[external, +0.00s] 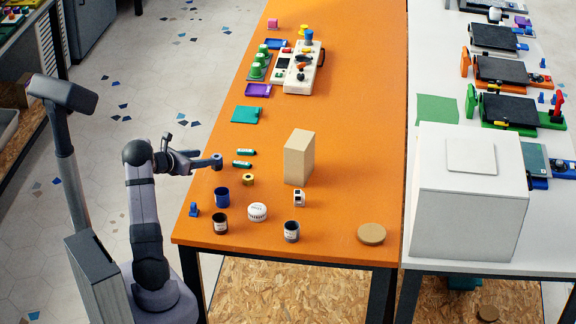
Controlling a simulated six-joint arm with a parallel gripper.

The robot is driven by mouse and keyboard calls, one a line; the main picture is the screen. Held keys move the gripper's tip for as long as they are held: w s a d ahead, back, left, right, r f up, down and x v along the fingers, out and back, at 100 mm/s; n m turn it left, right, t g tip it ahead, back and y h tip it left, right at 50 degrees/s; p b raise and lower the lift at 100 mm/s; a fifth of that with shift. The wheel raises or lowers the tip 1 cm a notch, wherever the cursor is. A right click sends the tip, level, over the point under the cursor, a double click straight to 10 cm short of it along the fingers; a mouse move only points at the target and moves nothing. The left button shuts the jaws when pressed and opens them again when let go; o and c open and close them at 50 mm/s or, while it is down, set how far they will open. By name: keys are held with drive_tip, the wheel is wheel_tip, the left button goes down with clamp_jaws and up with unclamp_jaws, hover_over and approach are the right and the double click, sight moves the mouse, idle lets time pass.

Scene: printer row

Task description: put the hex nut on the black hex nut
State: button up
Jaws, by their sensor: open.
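A small yellow ring-like piece (248,180) with a dark centre lies on the orange table; it may be the hex nut, but it is too small to be sure. I cannot make out a black hex nut clearly. My gripper (207,161) is open over the table's left side, up and to the left of the yellow piece and apart from it. A small blue-grey round piece (216,161) shows at the fingertips; I cannot tell whether it lies between them or beyond them.
Two green cylinders (243,164) lie near the gripper. A tan block (299,157) stands to the right. A blue cup (222,197), a white round tin (257,212) and dark jars (291,231) stand in front. The orange table's (350,120) right side is mostly clear.

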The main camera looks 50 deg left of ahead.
drive_tip(key=v, duration=0.6)
idle(0.3)
drive_tip(key=w+d+m+g+h+p, duration=0.1)
drive_tip(key=d+m+g+h+p, duration=0.55)
drive_tip(key=d+m, duration=1.85)
drive_tip(key=s+d+r+m+g+y+p, duration=0.2)
drive_tip(key=s+d+m+g+p, duration=0.3)
drive_tip(key=s+d+m, duration=0.8)
drive_tip(key=s+d+g+y, duration=0.1)
drive_tip(key=s+d, duration=0.1)
drive_tip(key=d, duration=0.3)
drive_tip(key=shift+r+m, duration=0.15)
drive_tip(key=shift+m, duration=0.25)
